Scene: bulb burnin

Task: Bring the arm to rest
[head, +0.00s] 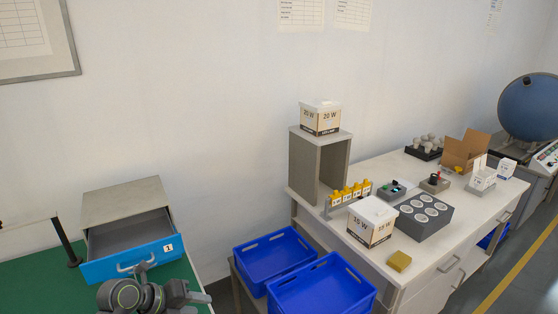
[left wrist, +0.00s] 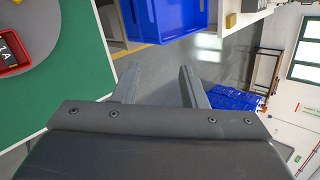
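My left arm shows at the bottom left of the head view, close in front of a blue-fronted drawer (head: 110,262). The end of my left gripper (head: 190,294) is small there and partly cut by the link shapes. In the left wrist view my left gripper (left wrist: 160,72) has its two fingers apart, with only grey floor between them, so it is empty. The drawer is labelled 1, is pulled out of its grey cabinet (head: 125,200) and looks empty. I cannot tell whether the arm touches the drawer's handle (head: 136,265). My right gripper is in neither view.
The drawer cabinet stands on a green tabletop (head: 35,285). Blue crates (head: 274,256) stand right of it. A white bench (head: 378,167) carries a grey shelf box (head: 320,168), bulb boxes (head: 371,222), a grey socket block (head: 424,215) and a yellow sponge (head: 399,260).

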